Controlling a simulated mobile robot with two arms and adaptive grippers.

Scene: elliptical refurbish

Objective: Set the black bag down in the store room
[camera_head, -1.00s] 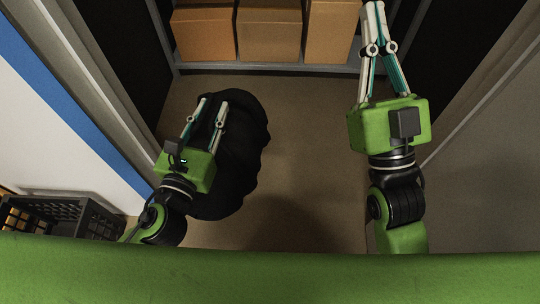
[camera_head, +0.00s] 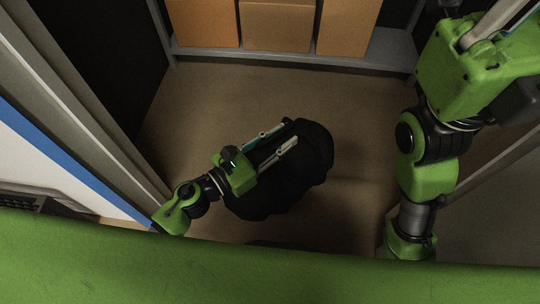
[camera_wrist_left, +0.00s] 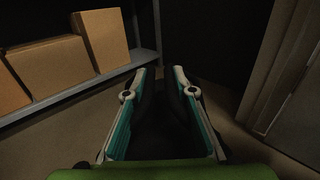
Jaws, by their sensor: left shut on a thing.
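The black bag (camera_head: 312,160) is a dark, lumpy shape over the brown floor of the store room, in the middle of the head view. My left gripper (camera_head: 288,134) reaches over it from the left and is shut on it. In the left wrist view the bag (camera_wrist_left: 160,122) shows as a dark mass between the fingers of the left gripper (camera_wrist_left: 158,80). Whether the bag's underside touches the floor cannot be told. My right gripper is raised at the upper right of the head view, its fingers (camera_head: 500,20) cut off by the frame edge.
A grey shelf (camera_head: 350,62) with cardboard boxes (camera_head: 277,26) stands at the back. Door frames line both sides, with a blue-edged white wall (camera_head: 50,160) at left. A dark crate (camera_head: 20,203) is partly visible at far left. Floor (camera_head: 220,95) between bag and shelf is clear.

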